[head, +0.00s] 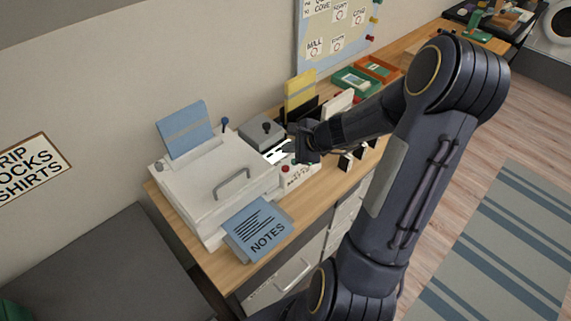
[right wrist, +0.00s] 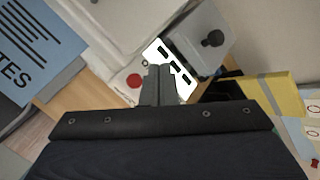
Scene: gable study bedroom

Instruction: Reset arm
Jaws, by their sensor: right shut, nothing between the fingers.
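My right arm comes in from the right in the head view and reaches over the desk. My right gripper (head: 284,151) is shut and empty, above the small white device with a red button (head: 285,169). In the right wrist view the fingertips (right wrist: 159,72) are together, in front of a white plate with black slots (right wrist: 172,68). I cannot tell whether they touch it. The red button (right wrist: 134,81) shows just left of the fingers. My left gripper is not in view.
A white printer-like machine (head: 205,185) with a handle stands left of the gripper, with a blue NOTES sheet (head: 258,229) at its front. A grey box with a dark knob (head: 261,132) is behind. Green (head: 355,82) and orange trays stand farther back. Striped rug and floor lie right.

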